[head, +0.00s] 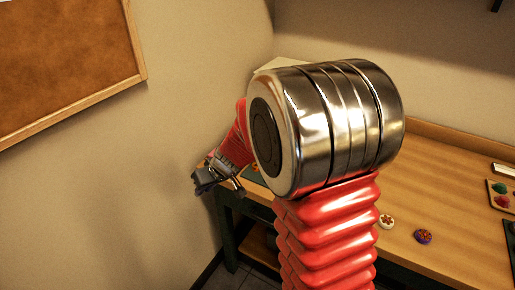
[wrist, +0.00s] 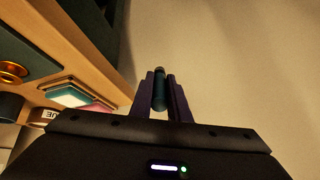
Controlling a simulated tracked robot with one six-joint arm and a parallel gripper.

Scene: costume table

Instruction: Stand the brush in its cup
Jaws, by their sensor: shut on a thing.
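My gripper (wrist: 160,75) is shut on a slim teal rod with a tan end, which looks like the brush (wrist: 159,94). Its bristles cannot be made out. In the head view my gripper (head: 217,180) is small and partly behind my own arm, out past the table's left end. The held brush is not clear there. I cannot pick out the brush's cup for certain. A dark round thing (wrist: 10,106) at the left edge of the wrist view is cut off, and I cannot tell if it is the cup.
The wooden table (head: 450,200) carries a white decorated disc (head: 386,221), a purple one (head: 424,236) and a paint tray (head: 502,187). The wrist view shows a teal-topped block (wrist: 68,95) and a container lettered "UE" (wrist: 47,115). A cork board (head: 60,60) hangs on the wall.

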